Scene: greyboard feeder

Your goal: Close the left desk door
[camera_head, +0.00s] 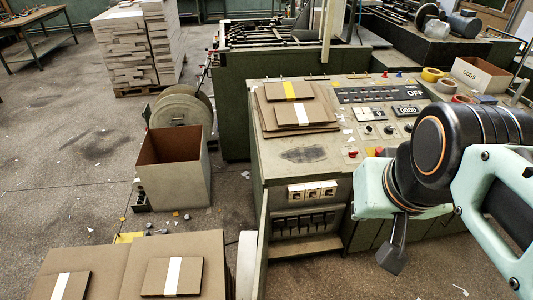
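The desk (260,165) is a dark green and grey control console in the middle. Its left compartment is uncovered in front, showing a row of white sockets (312,191) and a row of dark switches (303,222). The left desk door (262,245) appears as a thin upright panel seen nearly edge-on at the compartment's left side, swung out toward me; its lower end leaves the picture. My gripper (393,257) shows only as a dark grey tip below my arm, to the right of the open compartment and apart from the door. Its fingers cannot be made out.
Cardboard sheets (90,260) lie at the front left, beside a pale rounded object (246,265) near the door. An open brown bin (175,170) stands left of the desk. Board stacks (298,108) lie on the desk top. Floor shows between bin and desk.

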